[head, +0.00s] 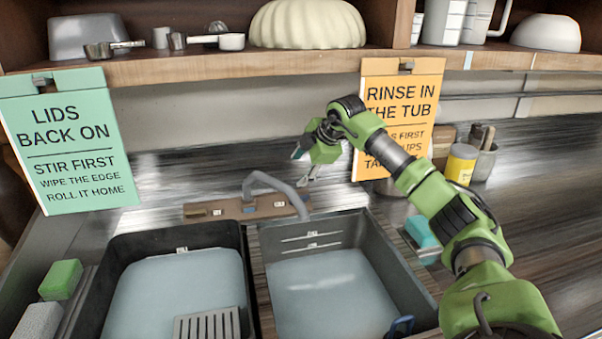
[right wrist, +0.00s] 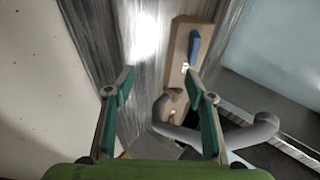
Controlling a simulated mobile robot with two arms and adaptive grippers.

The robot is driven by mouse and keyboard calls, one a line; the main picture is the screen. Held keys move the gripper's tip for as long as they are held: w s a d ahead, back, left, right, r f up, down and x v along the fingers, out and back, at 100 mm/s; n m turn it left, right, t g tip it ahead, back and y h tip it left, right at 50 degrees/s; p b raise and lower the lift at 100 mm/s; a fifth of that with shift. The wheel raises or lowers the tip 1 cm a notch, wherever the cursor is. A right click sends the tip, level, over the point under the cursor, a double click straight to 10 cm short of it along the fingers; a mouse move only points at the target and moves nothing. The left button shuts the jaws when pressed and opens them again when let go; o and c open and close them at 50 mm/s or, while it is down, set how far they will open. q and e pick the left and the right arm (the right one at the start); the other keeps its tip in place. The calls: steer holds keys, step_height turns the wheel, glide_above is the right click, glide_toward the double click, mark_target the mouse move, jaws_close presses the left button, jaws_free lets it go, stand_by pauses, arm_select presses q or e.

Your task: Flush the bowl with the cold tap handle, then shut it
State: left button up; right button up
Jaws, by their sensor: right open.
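The tap (head: 270,187) has a grey curved spout over the sink, on a wooden block (head: 235,208) at the back. In the right wrist view the spout (right wrist: 225,132) lies close to the fingers. A blue handle (right wrist: 193,46) lies on the block, beyond the right fingertip. My right gripper (head: 306,171) is open and empty above the counter behind the tap, apart from the handle; it also shows in the right wrist view (right wrist: 160,82). The right sink bowl (head: 355,240) is grey and holds water. Whether water runs from the spout is unclear. My left gripper is out of view.
A dark tub (head: 110,270) of pale liquid stands left. A green sponge (head: 61,279) lies beside it. An orange sign (head: 400,95) hangs behind my right arm, a green sign (head: 65,140) at left. A shelf (head: 270,62) runs overhead. A yellow can (head: 460,164) stands right.

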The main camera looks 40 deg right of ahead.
steer(key=s+a+r+n+g+h+p, duration=0.25)
steer(key=s+n+g+p, duration=0.2)
steer(key=n, duration=1.35)
steer(key=shift+t+y, duration=0.35)
steer(key=shift+y, duration=0.1)
steer(key=p+x, duration=0.1)
steer(key=x, duration=0.3)
steer(key=p+x, duration=0.1)
steer(key=x, duration=0.3)
steer(key=p+x, duration=0.1)
steer(key=x, duration=0.3)
steer(key=shift+w+a+f+p, duration=0.1)
steer(key=shift+w+f+p, duration=0.05)
steer(key=shift+w+p, duration=0.25)
steer(key=c, duration=1.1)
